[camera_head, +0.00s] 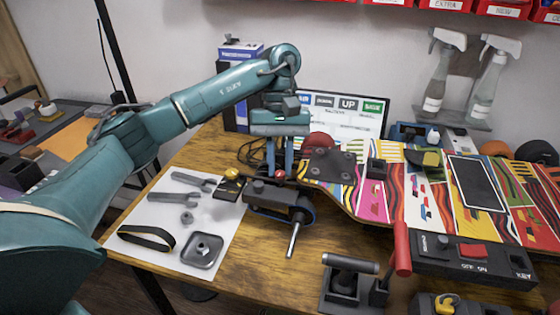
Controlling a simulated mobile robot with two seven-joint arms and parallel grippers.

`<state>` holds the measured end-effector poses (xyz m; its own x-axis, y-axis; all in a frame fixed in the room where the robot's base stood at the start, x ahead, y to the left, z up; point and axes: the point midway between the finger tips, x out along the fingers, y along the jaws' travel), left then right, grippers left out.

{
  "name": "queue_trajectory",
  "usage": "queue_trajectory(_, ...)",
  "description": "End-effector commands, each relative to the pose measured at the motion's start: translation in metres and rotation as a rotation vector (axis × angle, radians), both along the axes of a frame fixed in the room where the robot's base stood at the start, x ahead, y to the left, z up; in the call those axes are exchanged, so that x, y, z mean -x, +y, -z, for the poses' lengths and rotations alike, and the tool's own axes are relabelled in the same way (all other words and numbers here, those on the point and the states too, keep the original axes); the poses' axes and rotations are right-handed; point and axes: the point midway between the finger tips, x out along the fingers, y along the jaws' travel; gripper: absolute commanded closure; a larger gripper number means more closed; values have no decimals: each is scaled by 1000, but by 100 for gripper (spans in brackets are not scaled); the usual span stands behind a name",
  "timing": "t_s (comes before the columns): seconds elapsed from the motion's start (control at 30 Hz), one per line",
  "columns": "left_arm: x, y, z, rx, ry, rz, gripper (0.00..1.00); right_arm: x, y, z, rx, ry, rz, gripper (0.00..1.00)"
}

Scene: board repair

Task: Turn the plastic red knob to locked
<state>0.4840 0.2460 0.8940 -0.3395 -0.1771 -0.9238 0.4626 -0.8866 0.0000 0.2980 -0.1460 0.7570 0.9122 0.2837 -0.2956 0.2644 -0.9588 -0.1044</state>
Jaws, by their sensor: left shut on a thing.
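My left gripper (279,172) reaches down at the table's middle with its fingers close together. A small red knob (279,175) shows between the fingertips, and the gripper is shut on it. The knob sits on top of a dark vise-like clamp (278,196) with a metal bar sticking out toward the front. The fingers hide much of the knob, and its locked mark cannot be read. My right gripper is not in view.
A colourful skateboard deck (375,205) lies just right of the clamp. A white mat (160,215) with wrenches and a strap lies left. A black box with a red switch (473,250) and a red-handled lever (402,250) stand front right. A monitor (345,112) stands behind.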

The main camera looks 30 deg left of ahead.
Motion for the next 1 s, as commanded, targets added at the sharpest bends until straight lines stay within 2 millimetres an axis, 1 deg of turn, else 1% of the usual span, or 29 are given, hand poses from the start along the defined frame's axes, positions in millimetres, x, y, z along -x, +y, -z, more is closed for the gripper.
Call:
queue_trajectory(0.1, 0, 0, -1, 0, -2, 0, 100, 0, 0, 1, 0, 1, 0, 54)
queue_trajectory(0.13, 0, 0, -1, 0, -2, 0, 78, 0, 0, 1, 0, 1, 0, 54)
queue_trajectory(0.37, 0, 0, 0, 0, -1, -1, 60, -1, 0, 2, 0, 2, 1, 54)
queue_trajectory(0.77, 0, 0, 0, 1, -1, -7, 59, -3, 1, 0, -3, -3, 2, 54)
queue_trajectory(0.87, 1, 0, 0, 1, 2, -46, 59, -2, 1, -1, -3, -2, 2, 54)
queue_trajectory(1.0, 2, 2, -1, 2, 1, -181, 59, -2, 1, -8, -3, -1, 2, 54)
